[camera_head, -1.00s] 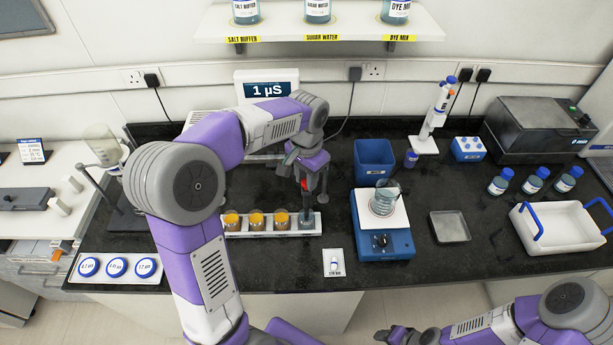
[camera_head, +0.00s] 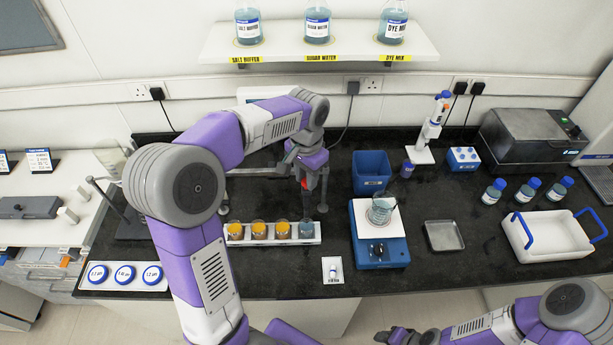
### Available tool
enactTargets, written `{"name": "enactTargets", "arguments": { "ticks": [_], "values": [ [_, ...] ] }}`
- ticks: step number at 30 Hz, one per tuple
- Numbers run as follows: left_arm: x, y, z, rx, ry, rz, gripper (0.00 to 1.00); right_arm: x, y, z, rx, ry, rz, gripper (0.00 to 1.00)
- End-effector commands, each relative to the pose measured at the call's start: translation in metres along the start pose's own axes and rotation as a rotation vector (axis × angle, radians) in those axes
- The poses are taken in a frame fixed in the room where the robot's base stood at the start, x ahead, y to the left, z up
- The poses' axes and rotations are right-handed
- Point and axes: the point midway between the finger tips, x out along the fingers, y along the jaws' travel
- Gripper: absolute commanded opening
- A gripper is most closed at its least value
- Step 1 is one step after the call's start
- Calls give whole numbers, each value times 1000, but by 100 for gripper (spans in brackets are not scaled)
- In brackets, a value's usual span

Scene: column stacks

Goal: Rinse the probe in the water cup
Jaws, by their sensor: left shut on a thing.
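My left gripper (camera_head: 312,193) is shut on the probe (camera_head: 304,184), which shows a red part between the fingers. The gripper points down over the right end of a white rack (camera_head: 275,240). The water cup (camera_head: 306,232), clear and blue-grey, stands at that end, just below the gripper. The probe's lower tip is hard to make out, so I cannot tell whether it is in the cup or above it. My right gripper (camera_head: 393,336) is at the bottom edge, low and away from the bench things; its fingers are too unclear to judge.
Several orange-filled cups (camera_head: 259,230) stand left of the water cup in the rack. To the right are a blue stirrer (camera_head: 381,252) with a glass beaker (camera_head: 380,209), a blue bin (camera_head: 371,172) and a small labelled card (camera_head: 332,270).

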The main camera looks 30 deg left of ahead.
Motion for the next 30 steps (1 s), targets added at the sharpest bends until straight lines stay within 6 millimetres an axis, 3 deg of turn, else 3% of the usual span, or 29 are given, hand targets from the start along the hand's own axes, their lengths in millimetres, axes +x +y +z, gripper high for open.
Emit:
{"name": "enactTargets", "arguments": {
  "ticks": [9,10,12,22,30],
  "values": [
    [-7,0,-2,0,11,-3,0,-1,0,0,0,-1,0,53],
    [-7,0,-2,0,12,-4,32,-1,0,0,0,-1,0,53],
    [-7,0,-2,0,12,-4,40,-1,0,0,0,-1,0,53],
    [-9,0,-1,0,7,-2,40,-1,0,0,0,-1,0,53],
    [-51,0,-1,1,11,-4,40,-5,-2,0,0,-1,0,53]
  ]
}}
